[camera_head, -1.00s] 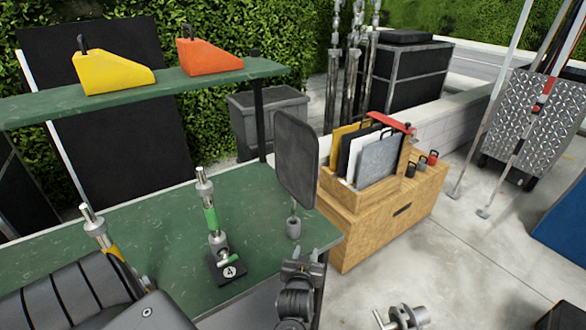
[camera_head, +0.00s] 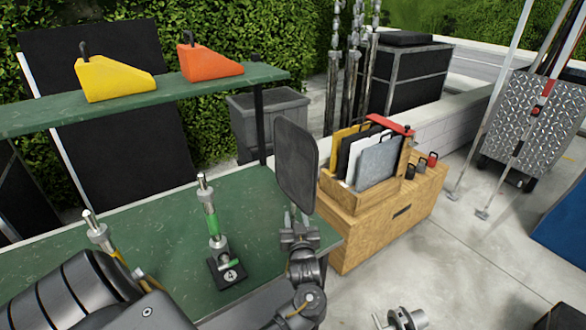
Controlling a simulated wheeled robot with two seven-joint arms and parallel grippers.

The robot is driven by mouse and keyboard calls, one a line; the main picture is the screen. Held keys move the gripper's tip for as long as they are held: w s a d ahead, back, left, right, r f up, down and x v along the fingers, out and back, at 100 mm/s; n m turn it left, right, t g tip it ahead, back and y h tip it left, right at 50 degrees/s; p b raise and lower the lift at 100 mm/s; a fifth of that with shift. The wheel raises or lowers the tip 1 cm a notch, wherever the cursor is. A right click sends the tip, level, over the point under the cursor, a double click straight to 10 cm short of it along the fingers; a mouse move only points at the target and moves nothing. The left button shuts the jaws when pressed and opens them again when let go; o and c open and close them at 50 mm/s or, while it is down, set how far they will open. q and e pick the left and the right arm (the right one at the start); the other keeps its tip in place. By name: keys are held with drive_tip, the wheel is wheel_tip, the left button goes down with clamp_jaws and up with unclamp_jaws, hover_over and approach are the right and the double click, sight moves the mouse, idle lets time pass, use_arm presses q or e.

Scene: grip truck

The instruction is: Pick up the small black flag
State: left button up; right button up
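The small black flag (camera_head: 295,165) is a dark, rounded panel standing upright above the right end of the green table (camera_head: 160,230). Its thin stem shows below the panel, and its lower part is hidden by my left gripper. My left gripper (camera_head: 297,228) is at the stem just under the panel, its fingers appearing spread around or beside it. It looks open; contact with the stem cannot be made out.
A stand with a green band (camera_head: 213,225) rises from the table left of the flag. A wooden crate of panels (camera_head: 380,205) stands close on the right. A green shelf (camera_head: 200,88) holds yellow and orange wedges. Metal poles stand behind.

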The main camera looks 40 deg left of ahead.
sight(294, 209)
use_arm(q)
drive_tip(key=shift+w+r, duration=0.1)
drive_tip(key=p+x, duration=0.2)
drive_tip(key=x, duration=0.2)
drive_tip(key=shift+a, duration=0.3)
drive_tip(key=shift+w+a, duration=0.2)
drive_tip(key=shift+w, duration=0.05)
drive_tip(key=shift+d, duration=0.1)
drive_tip(key=shift+c, duration=0.4)
clamp_jaws()
